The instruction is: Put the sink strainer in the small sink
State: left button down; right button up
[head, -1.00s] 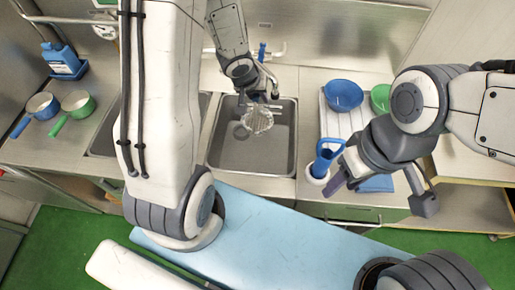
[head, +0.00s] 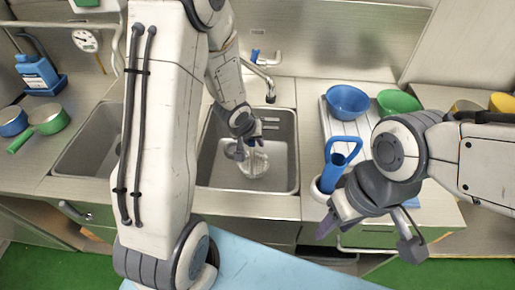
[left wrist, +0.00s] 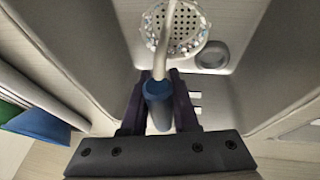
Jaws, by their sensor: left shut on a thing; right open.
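The sink strainer (head: 256,165) is a pale round perforated bowl, with a pale stem and blue grip (left wrist: 158,90) in the left wrist view. My left gripper (head: 250,140) is shut on that grip and holds the strainer within the outline of the right-hand steel sink (head: 215,182). The left wrist view shows the perforated disc (left wrist: 178,30) beside the round drain (left wrist: 212,55), apart from it in the picture. I cannot tell whether it touches the sink floor. My right gripper (head: 362,237) is open and empty in front of the counter. My left arm partly hides the left-hand sink (head: 90,150).
A faucet (head: 268,85) stands behind the right-hand sink. To its right are a blue-handled tool (head: 341,160) in a white holder, a blue bowl (head: 347,101) and a green bowl (head: 398,102). A green pan (head: 48,118) and blue bottle (head: 36,72) stand far left.

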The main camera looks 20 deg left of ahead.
aim_at(261, 155)
pick_arm(q)
jog(key=w+f, duration=0.1)
jog(key=w, duration=0.1)
jog(key=w+f, duration=0.1)
jog(key=w, duration=0.1)
jog(key=shift+d+f+p, duration=0.25)
jog(key=shift+f+p, duration=0.05)
pick_arm(e)
jog(key=shift+f, duration=0.25)
pick_arm(q)
jog(key=shift+f, duration=0.15)
jog(key=shift+f+b, duration=0.2)
jog(key=shift+b, duration=0.15)
jog(key=c, duration=0.7)
grip_release()
jog(key=shift+r, duration=0.1)
pick_arm(e)
jog(key=shift+f, duration=0.1)
pick_arm(q)
jog(key=shift+r, duration=0.1)
